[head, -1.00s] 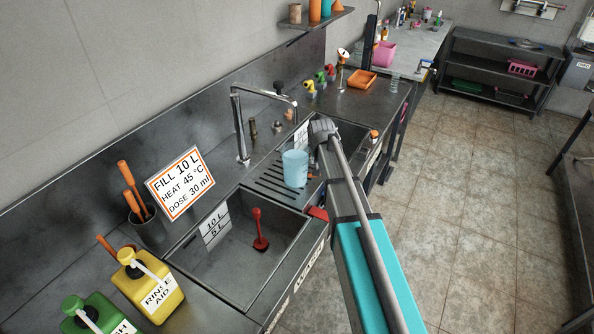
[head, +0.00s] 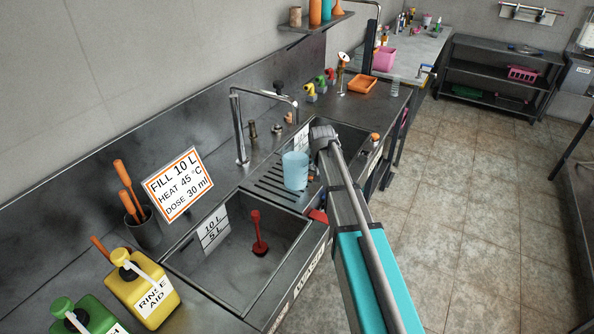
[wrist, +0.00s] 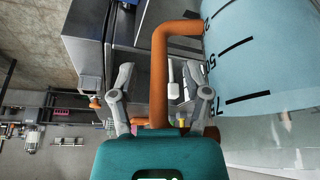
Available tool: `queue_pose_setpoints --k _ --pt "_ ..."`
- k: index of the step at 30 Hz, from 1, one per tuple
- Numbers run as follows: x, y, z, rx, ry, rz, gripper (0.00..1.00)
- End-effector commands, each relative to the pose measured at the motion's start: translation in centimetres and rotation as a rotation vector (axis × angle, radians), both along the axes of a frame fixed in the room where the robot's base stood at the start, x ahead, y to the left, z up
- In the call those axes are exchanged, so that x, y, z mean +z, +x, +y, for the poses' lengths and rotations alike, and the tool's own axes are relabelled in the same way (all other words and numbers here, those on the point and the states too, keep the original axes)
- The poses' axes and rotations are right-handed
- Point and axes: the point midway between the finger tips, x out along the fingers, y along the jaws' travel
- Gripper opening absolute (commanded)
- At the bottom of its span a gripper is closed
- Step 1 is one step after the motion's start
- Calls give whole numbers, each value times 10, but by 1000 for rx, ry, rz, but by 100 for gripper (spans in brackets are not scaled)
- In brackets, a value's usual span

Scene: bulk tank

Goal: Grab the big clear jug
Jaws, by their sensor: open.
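The big clear jug (head: 295,171) stands upright on the ribbed drainboard between the two sink basins in the head view. It looks pale blue. In the wrist view the jug (wrist: 265,60) fills the upper right, with black volume marks and an orange handle (wrist: 159,85). My gripper (wrist: 160,78) is open, with one finger on each side of the handle's long bar. I see no clear contact between fingers and handle.
The near basin (head: 235,265) holds a red plunger-like tool (head: 258,232). A tall tap (head: 240,125) stands behind the drainboard, left of the jug. A sign (head: 179,184) and a yellow rinse aid bottle (head: 143,290) are at the left. The floor at the right is clear.

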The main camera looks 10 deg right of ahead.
Motion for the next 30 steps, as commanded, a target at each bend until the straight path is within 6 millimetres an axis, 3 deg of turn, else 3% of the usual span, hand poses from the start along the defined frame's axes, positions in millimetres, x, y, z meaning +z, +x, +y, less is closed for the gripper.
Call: queue_pose_setpoints --k 3,13,30 --pt "0 0 0 0 0 0 62" --pt "0 0 0 0 0 0 1" --pt "0 0 -1 0 -1 0 0"
